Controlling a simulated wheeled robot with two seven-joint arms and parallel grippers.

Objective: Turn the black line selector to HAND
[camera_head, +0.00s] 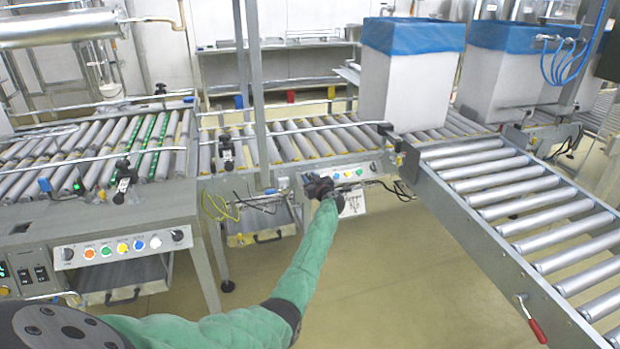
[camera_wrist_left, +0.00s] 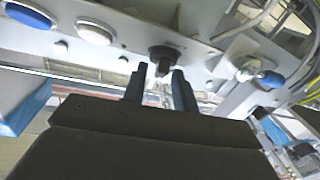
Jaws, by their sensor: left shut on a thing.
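The black line selector (camera_wrist_left: 165,52) is a dark knob on the grey control panel (camera_wrist_left: 205,55), seen in the left wrist view. My left gripper (camera_wrist_left: 160,76) is at the panel, with its two fingertips on either side of the knob's handle, shut on it. In the head view, my left gripper (camera_head: 318,186) is at the left end of the control panel on the middle conveyor and hides the selector there. I cannot read the selector's position or its labels. My right gripper is in neither view.
Coloured buttons (camera_head: 348,174) sit right of the gripper, above a hanging sheet (camera_head: 353,203). A second panel (camera_head: 125,248) with black knobs and buttons is at left. A white box with blue liner (camera_head: 405,85) stands on the conveyor. A roller conveyor (camera_head: 510,200) lies right.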

